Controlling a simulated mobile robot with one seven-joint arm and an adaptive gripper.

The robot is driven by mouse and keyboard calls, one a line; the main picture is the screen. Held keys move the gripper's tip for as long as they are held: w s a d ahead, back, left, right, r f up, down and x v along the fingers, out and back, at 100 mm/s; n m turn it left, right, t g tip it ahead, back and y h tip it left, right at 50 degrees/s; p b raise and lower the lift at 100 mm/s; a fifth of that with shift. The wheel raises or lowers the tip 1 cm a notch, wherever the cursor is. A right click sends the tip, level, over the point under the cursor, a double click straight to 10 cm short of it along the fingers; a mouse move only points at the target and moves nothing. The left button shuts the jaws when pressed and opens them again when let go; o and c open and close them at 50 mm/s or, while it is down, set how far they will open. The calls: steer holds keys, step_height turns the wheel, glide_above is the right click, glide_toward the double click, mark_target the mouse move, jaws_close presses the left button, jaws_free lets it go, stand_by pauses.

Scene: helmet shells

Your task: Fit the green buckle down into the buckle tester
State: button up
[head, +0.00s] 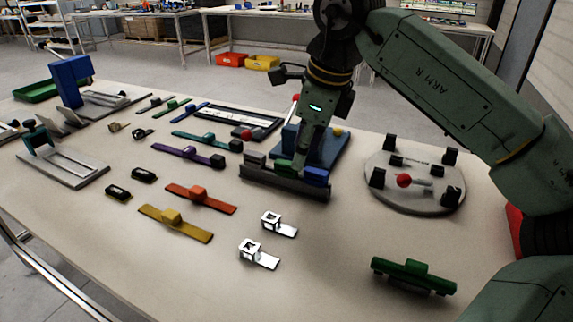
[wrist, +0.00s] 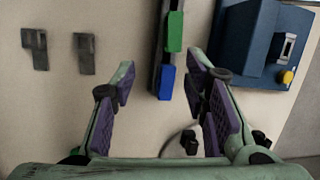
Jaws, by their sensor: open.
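The green buckle (head: 283,167) is a small block in a dark rack (head: 290,188), between a grey block and a blue block (head: 315,177). In the wrist view the green buckle (wrist: 175,32) lies ahead of the fingers, with the blue block (wrist: 166,82) nearer. The buckle tester (head: 334,148) is a blue box behind the rack; the wrist view shows the tester (wrist: 240,43) with a grey slot piece and a yellow button (wrist: 286,77). My gripper (head: 303,160) is open and points down over the rack. In the wrist view its purple-padded fingers (wrist: 160,75) are apart, with nothing gripped.
A round plate (head: 430,199) with black posts and a red ball stands right of the tester. Two white clips (head: 270,220) lie in front of the rack. A green part (head: 413,275) lies at front right. Coloured straps (head: 200,197) lie left. The front middle is clear.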

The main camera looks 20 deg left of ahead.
mark_target(286, 163)
steer(key=shift+w+a, duration=0.35)
steer(key=shift+a, duration=0.2)
steer(key=shift+w+a, duration=0.35)
steer(key=shift+a, duration=0.2)
steer(key=x, duration=0.5)
steer(key=shift+w+a, duration=0.15)
steer(key=shift+a, duration=0.1)
steer(key=shift+c, duration=0.6)
jaws_close()
